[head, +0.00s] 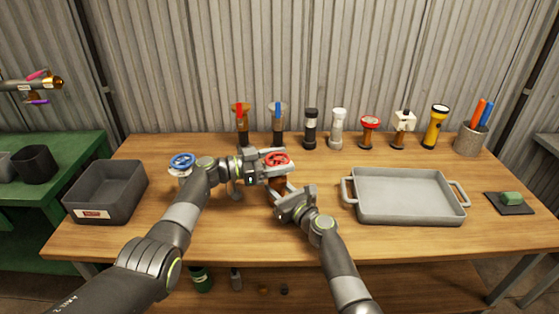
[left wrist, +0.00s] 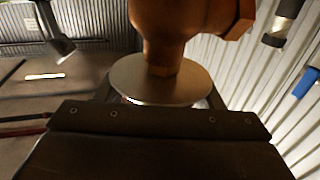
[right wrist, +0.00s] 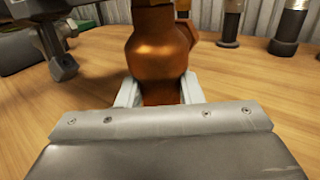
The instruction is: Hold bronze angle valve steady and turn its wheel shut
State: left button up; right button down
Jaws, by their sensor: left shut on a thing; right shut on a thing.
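The bronze angle valve stands on the wooden bench, its red wheel (head: 277,159) on top. My left gripper (head: 277,168) is shut on the wheel from the left. In the left wrist view a pale round disc (left wrist: 160,82) sits at this gripper beside the bronze body (left wrist: 178,25); the red face of the wheel does not show there. My right gripper (head: 279,193) is shut on the lower valve body. In the right wrist view the shiny bronze body (right wrist: 158,55) stands upright between its two pale fingers. The fingers hide part of the body in the head view.
A blue-wheeled valve (head: 182,160) stands left of my left wrist, near a grey bin (head: 105,192). A grey tray (head: 408,217) lies to the right. Along the back stand several fittings, a yellow torch (head: 435,128) and a pen cup (head: 469,140). The front bench edge is clear.

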aim_at(279, 158)
pick_arm(q)
jog(key=shift+f, duration=0.1)
jog(key=o, duration=1)
notch_tip(279, 158, up, 10)
jog(key=shift+r, duration=0.1)
